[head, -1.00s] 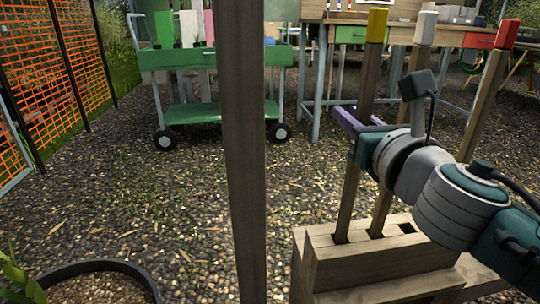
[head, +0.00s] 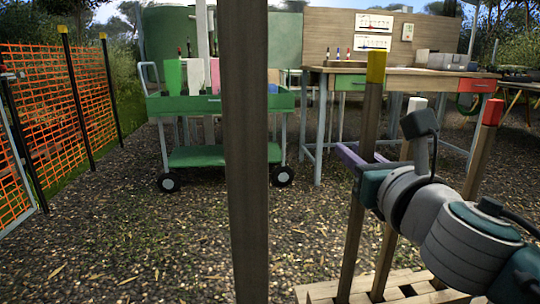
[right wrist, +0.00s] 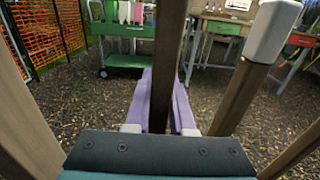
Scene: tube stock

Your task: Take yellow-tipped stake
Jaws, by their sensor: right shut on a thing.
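The yellow-tipped stake (head: 376,68) stands nearly upright at right centre in the head view. My right gripper (head: 350,157) has its purple fingers around the stake's shaft, shut on it below the yellow tip. In the right wrist view the shaft (right wrist: 167,65) runs between the two purple fingers (right wrist: 160,105), its tip out of frame. The stake's lower end meets the wooden holder (head: 318,293) at the bottom edge; whether it is still inside its hole cannot be told. My left gripper is not in view.
A white-tipped stake (head: 416,104) and a red-tipped stake (head: 491,112) stand just right of it, close to my right arm. A wooden post (head: 250,150) rises in front. A green cart (head: 220,103) and workbench (head: 400,73) stand behind. Gravel between is clear.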

